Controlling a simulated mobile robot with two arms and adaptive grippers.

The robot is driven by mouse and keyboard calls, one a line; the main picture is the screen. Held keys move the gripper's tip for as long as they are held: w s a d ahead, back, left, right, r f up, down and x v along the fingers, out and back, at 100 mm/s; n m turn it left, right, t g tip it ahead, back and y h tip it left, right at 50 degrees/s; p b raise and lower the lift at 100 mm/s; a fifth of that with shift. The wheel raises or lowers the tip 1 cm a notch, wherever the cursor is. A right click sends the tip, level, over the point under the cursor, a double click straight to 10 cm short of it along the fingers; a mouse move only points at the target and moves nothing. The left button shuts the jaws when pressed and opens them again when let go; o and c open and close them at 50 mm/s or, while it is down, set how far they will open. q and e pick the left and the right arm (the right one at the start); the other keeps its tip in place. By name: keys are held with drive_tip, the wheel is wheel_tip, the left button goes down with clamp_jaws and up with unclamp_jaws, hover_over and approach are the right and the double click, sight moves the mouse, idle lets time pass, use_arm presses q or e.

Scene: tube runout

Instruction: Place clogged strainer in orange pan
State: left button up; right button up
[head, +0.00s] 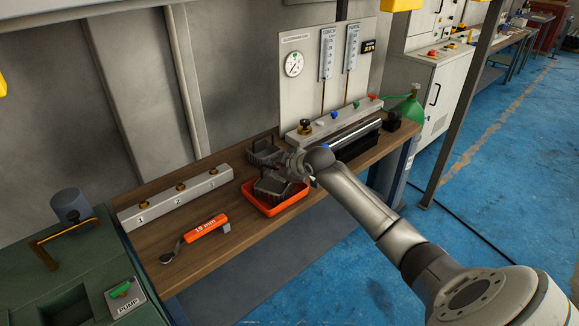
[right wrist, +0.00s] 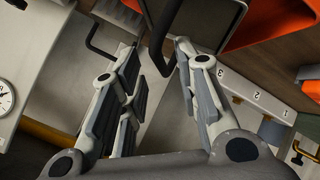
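The orange pan (head: 262,206) sits on the wooden bench, and its orange wall shows at the upper right of the right wrist view (right wrist: 286,18). A dark grey basket strainer (head: 272,190) is in the pan, seemingly tilted, with its grey side (right wrist: 210,18) at the top of the wrist view. A second dark strainer (head: 264,154) stands on the bench behind the pan. I cannot tell which is clogged. My right gripper (head: 288,172) is above the pan. In the wrist view its fingers (right wrist: 160,55) are apart, with a dark handle (right wrist: 158,42) between their tips. My left gripper is out of view.
A grey block numbered 1 to 3 (head: 176,200) and an orange-handled 19 mm wrench (head: 205,229) lie left of the pan. A gauge panel (head: 305,85), a valve manifold (head: 335,120) and a black trough (head: 358,143) stand behind and right. A green pump unit (head: 75,262) is at lower left.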

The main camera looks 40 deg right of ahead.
drive_tip(key=v, duration=0.9)
drive_tip(key=shift+b, duration=0.35)
